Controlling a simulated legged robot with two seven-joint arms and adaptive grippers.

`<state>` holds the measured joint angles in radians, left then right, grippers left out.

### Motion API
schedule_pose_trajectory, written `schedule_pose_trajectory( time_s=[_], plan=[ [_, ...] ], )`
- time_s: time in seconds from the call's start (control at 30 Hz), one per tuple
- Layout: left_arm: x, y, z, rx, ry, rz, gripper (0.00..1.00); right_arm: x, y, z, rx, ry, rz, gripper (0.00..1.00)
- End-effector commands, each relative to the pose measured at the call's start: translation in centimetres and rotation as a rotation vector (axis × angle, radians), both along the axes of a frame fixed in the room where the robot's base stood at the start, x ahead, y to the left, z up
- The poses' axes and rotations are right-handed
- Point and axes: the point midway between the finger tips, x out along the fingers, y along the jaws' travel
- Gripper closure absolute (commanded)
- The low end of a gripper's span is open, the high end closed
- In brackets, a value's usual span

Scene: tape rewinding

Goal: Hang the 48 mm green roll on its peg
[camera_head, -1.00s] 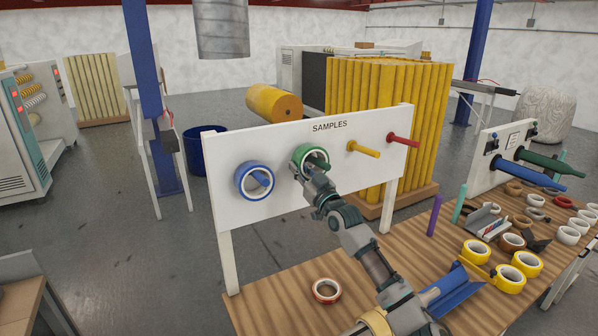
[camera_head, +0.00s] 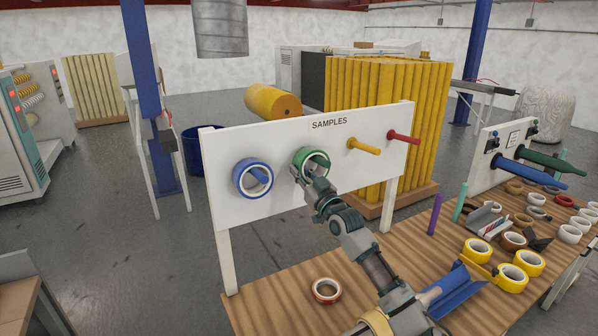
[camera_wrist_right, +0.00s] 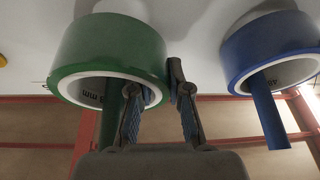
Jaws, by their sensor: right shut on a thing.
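The green roll (camera_head: 311,159) is at the white sample board, right of the blue roll. In the right wrist view the green roll (camera_wrist_right: 112,52) has the green peg (camera_wrist_right: 110,118) showing through its hole, so it is around the peg. My right gripper (camera_wrist_right: 158,92) is shut on the roll's wall, one finger inside the hole and one outside. In the head view my right gripper (camera_head: 308,174) reaches the roll from below. Most of the peg is hidden there. My left gripper is not in view.
The blue roll (camera_head: 252,178) hangs on its blue peg close by. The yellow peg (camera_head: 363,146) and red peg (camera_head: 403,137) are empty. A red-edged roll (camera_head: 326,290) lies on the wooden table (camera_head: 270,305). Several other rolls crowd the table's right side.

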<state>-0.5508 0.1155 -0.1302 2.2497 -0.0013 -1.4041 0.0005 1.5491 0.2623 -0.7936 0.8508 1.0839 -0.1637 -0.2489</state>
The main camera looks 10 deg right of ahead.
Motion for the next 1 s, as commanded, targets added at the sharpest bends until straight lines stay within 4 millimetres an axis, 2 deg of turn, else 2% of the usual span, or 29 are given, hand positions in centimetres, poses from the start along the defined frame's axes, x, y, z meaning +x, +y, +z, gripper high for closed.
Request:
schedule_pose_trajectory(
  time_s=[0.03, 0.07, 0.1, 0.17, 0.2, 0.5, 0.67, 1.0],
  plan=[
    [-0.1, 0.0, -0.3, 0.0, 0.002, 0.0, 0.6, 0.0, -0.1, -0.3, 0.0, 0.0, 0.0, 1.0],
    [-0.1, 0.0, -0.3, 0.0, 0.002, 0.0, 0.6, 0.0, -0.1, -0.3, 0.0, -0.001, 0.0, 0.81],
    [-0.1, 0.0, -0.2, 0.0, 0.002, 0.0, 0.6, 0.0, -0.1, -0.2, 0.0, -0.001, 0.0, 0.71],
    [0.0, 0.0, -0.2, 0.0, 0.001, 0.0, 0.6, 0.0, -0.1, -0.1, 0.0, -0.001, 0.0, 0.56],
    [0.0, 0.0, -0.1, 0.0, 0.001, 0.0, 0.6, 0.0, -0.1, -0.1, 0.0, -0.001, 0.0, 0.54],
    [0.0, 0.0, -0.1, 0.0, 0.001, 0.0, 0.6, 0.0, 0.0, -0.3, 0.0, 0.001, 0.001, 0.54],
    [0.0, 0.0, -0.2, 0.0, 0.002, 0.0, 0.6, -0.9, -0.1, -0.8, -0.002, 0.003, 0.01, 0.54],
    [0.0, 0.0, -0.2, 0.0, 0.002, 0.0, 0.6, -6.0, -2.8, -2.3, -0.001, -0.001, -0.002, 0.54]
  ],
)
